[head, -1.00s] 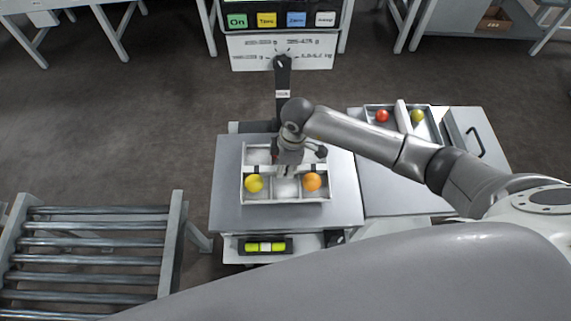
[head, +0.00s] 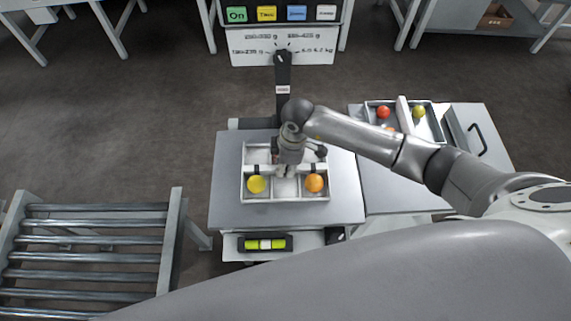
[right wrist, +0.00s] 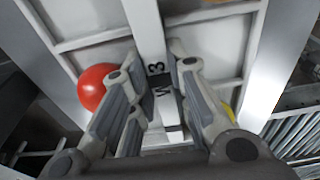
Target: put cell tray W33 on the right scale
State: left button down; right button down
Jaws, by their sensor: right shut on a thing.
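A white cell tray (head: 285,200) is over the grey plate of a scale (head: 232,203), level and seemingly on it; any small gap cannot be told. It holds a yellow tomato (head: 257,184) front left and an orange one (head: 314,183) front right. My right gripper (head: 287,171) is shut on the tray's middle bar. In the right wrist view the bar (right wrist: 146,38) lies between the fingers (right wrist: 152,72); its label shows "W" and "3", the rest hidden. A red-orange tomato (right wrist: 97,87) shows beside the fingers. My left gripper is out of view.
A second tray (head: 438,131) with red (head: 383,112), yellow (head: 419,112) and partly hidden orange tomatoes stands on the surface at right, beside a handle (head: 482,140). The scale's display post (head: 283,105) rises behind the plate. A roller conveyor (head: 95,227) is at lower left.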

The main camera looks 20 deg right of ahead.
jog(key=shift+f, duration=0.2)
jog(key=c, duration=1.3)
grip_release()
jog(key=c, duration=0.3)
jog(key=shift+r, duration=0.1)
notch_tip(320, 180, up, 7)
jog(key=p, duration=0.6)
jog(key=shift+p, duration=0.4)
